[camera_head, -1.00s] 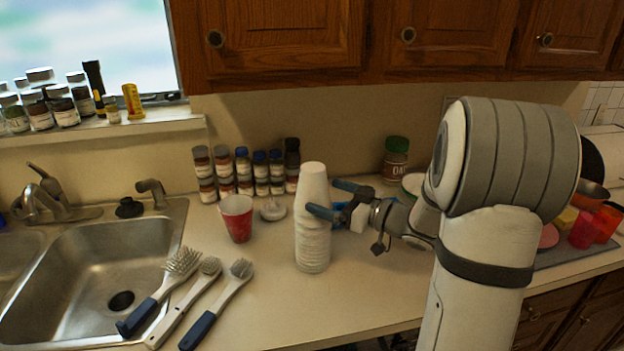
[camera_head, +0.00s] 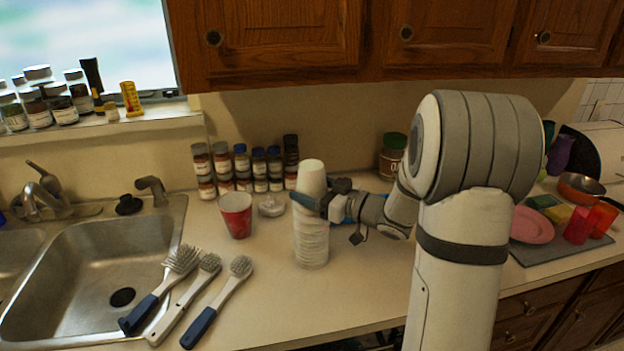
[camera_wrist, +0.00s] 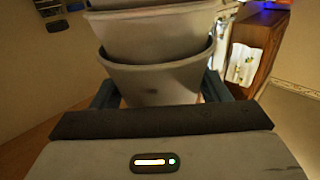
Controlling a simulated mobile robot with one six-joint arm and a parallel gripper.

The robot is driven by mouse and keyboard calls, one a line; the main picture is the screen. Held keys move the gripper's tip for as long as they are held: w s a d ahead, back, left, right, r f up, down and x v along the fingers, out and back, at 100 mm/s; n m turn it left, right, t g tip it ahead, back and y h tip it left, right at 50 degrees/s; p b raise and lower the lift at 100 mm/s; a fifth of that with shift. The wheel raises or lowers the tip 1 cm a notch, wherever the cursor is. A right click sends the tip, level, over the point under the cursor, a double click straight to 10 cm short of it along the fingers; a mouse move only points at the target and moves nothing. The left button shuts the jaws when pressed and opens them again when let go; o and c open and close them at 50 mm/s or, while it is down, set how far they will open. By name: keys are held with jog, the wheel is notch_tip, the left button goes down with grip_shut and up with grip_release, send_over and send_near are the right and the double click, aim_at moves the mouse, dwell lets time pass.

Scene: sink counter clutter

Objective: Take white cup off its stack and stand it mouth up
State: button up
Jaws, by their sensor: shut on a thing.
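A tall stack of white cups (camera_head: 311,240) stands upside down on the counter. Its top white cup (camera_head: 312,172) has its narrow closed end up and its mouth down, nested over the cups below. My gripper (camera_head: 319,197) comes in from the right with its fingers around the upper part of the stack, shut on the top white cup. In the wrist view the held white cup (camera_wrist: 155,82) sits between my fingers, with other cup rims against it. The far finger is mostly hidden behind the cup.
A red cup (camera_head: 236,215) stands upright left of the stack. Spice jars (camera_head: 240,168) line the wall behind. Brushes (camera_head: 205,285) lie between stack and sink (camera_head: 90,265). Counter in front of the stack is bare. A pink plate (camera_head: 532,226) and red cups (camera_head: 590,222) are at right.

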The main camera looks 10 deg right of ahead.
aim_at(311, 165)
jog(key=shift+c, duration=1.3)
notch_tip(311, 165, up, 11)
jog(key=shift+f, duration=0.1)
notch_tip(311, 165, up, 8)
jog(key=p, duration=0.7)
jog(key=shift+f, duration=0.15)
